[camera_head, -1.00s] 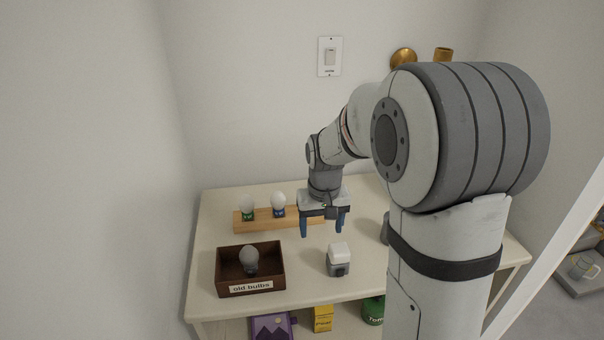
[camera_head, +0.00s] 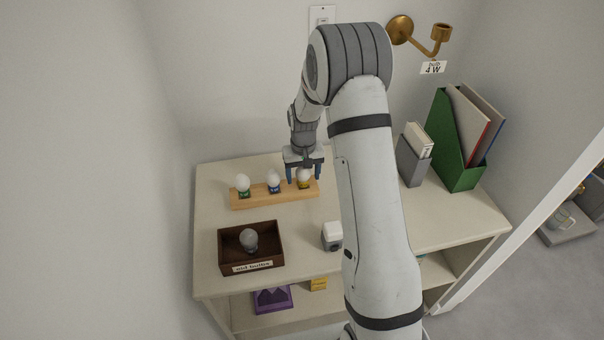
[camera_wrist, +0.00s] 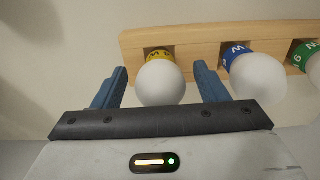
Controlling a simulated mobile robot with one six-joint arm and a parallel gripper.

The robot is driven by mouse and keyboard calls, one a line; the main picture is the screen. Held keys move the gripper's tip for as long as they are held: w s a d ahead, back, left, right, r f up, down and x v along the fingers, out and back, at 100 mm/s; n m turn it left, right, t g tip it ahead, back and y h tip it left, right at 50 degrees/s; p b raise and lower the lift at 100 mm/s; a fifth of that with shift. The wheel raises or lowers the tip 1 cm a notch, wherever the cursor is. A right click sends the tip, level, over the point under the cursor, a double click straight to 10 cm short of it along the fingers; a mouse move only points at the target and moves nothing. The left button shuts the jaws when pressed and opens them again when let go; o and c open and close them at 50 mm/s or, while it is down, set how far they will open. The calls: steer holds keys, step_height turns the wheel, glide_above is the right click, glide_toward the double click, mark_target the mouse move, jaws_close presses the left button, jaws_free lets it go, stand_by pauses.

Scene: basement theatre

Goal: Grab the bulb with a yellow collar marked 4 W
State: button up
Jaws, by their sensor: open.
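The bulb with a yellow collar (camera_head: 304,176) stands at the right end of a wooden rack (camera_head: 270,195). In the wrist view its white globe (camera_wrist: 160,84) lies between my two blue fingers, with the yellow collar behind it in the rack. The collar's marking is only partly visible, a "W" and part of a digit. My gripper (camera_head: 304,176) is open around this bulb, with a gap on each side, and holds nothing. A blue-collared bulb (camera_head: 273,181) stands in the rack's middle and a green-collared bulb (camera_head: 242,185) at its left end.
A dark box labelled "old bulbs" (camera_head: 222,262) holds a grey bulb (camera_head: 248,240). A small white-and-grey object (camera_head: 332,235) stands beside my arm. A brass wall fixture (camera_head: 401,30) has a tag reading "bulb 4 W" (camera_head: 433,68) below it. Green (camera_head: 455,165) and grey holders (camera_head: 412,168) stand at right.

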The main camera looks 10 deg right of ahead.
steer(key=shift+f, duration=0.7)
steer(key=shift+c, duration=0.4)
steer(key=c, duration=1)
